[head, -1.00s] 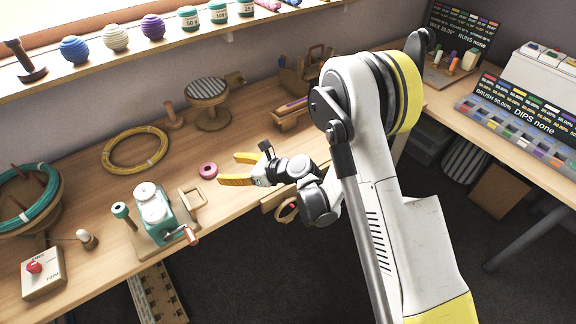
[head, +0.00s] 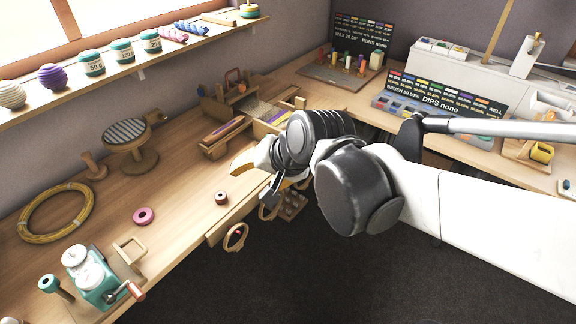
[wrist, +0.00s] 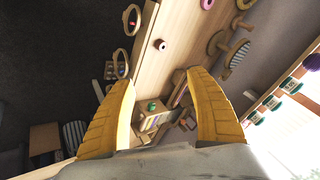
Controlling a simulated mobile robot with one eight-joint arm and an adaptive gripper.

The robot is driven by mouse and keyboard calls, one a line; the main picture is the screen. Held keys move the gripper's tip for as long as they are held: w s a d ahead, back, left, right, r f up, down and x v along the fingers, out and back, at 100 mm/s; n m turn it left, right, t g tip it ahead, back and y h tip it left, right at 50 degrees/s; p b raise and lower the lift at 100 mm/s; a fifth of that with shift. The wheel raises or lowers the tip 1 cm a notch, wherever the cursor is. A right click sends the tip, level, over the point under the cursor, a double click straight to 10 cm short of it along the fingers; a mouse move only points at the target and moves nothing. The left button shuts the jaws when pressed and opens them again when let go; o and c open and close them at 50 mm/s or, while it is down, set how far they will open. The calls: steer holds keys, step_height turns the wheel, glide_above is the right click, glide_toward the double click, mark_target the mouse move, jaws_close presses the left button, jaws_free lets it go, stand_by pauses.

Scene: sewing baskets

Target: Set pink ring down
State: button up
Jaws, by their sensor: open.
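The pink ring (head: 144,216) lies flat on the wooden workbench (head: 185,225), left of my gripper and clear of it. It also shows at the top edge of the wrist view (wrist: 206,4). My gripper (wrist: 160,76) is open, its two yellow fingers spread apart with nothing between them. In the head view it is partly hidden behind my own wrist, near the bench's front edge.
A small brown spool (head: 221,198) stands between the ring and my gripper. Wooden trays (head: 222,138) lie behind my gripper.

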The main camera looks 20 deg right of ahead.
steer(key=s+d+n+h, duration=0.3)
steer(key=s+d+n, duration=0.2)
steer(key=s+d, duration=0.2)
steer(key=s, duration=0.2)
steer(key=shift+s+d+n, duration=0.35)
steer(key=shift+n, duration=0.05)
